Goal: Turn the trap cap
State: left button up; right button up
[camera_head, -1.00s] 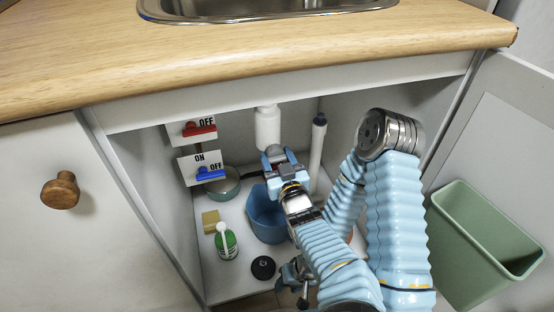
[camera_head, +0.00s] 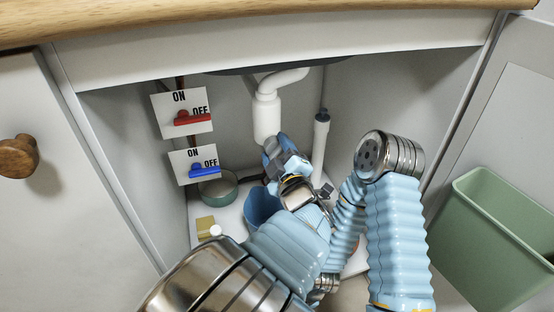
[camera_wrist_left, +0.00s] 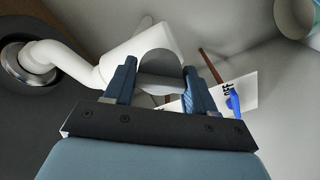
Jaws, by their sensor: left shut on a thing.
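The white sink trap (camera_head: 267,115) hangs from a curved white pipe at the back of the cabinet. My left gripper (camera_head: 279,148) is at the trap's lower end in the head view and largely covers the cap there. In the left wrist view, the trap cap (camera_wrist_left: 160,66) shows as a round grey end between the two blue fingers of my left gripper (camera_wrist_left: 158,85). The fingers are closed on its sides.
A red valve handle (camera_head: 192,118) and a blue one (camera_head: 203,170) are on the left wall. A blue bucket (camera_head: 259,207) stands below the trap, with a teal bowl (camera_head: 219,188) and yellow sponge (camera_head: 205,227) left. A white upright pipe (camera_head: 319,149) is right of the trap. A green bin (camera_head: 490,240) stands right.

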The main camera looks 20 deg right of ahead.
pick_arm(q)
jog(key=shift+f+n, duration=0.1)
jog(key=shift+n, duration=0.8)
jog(key=n, duration=0.2)
jog(key=shift+n, duration=0.4)
jog(key=n, duration=1.1)
jog(key=shift+n, duration=0.4)
jog(key=n, duration=0.5)
jog(key=shift+n, duration=0.4)
jog(key=o, duration=1)
jog(key=shift+o, duration=0.2)
